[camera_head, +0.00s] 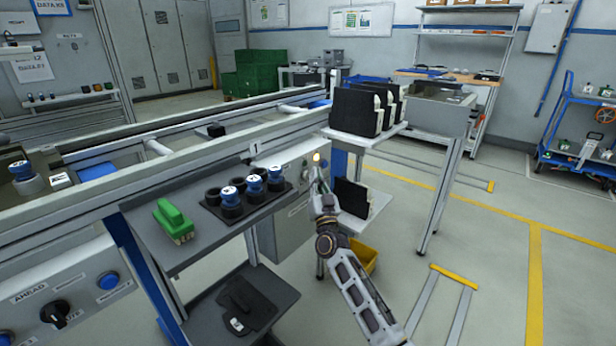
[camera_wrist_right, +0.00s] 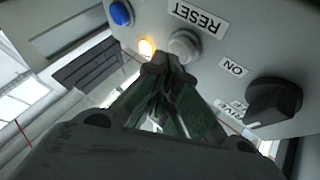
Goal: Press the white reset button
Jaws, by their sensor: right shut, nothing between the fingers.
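The white reset button (camera_wrist_right: 185,45) is a round, pale button on a grey control panel (camera_wrist_right: 225,70), beside the label RESET (camera_wrist_right: 198,17) in the right wrist view. My right gripper (camera_wrist_right: 168,60) is shut and empty. Its fingertips are right at the lower left edge of the button; I cannot tell if they touch it. In the head view my right gripper (camera_head: 317,178) is in front of the panel (camera_head: 289,162) at the end of the line, and the button is hard to make out there. My left gripper is not in view.
A lit amber lamp (camera_wrist_right: 147,47), a blue button (camera_wrist_right: 120,13) and a black knob (camera_wrist_right: 274,101) share the panel. A rack (camera_head: 375,140) of black panels stands behind.

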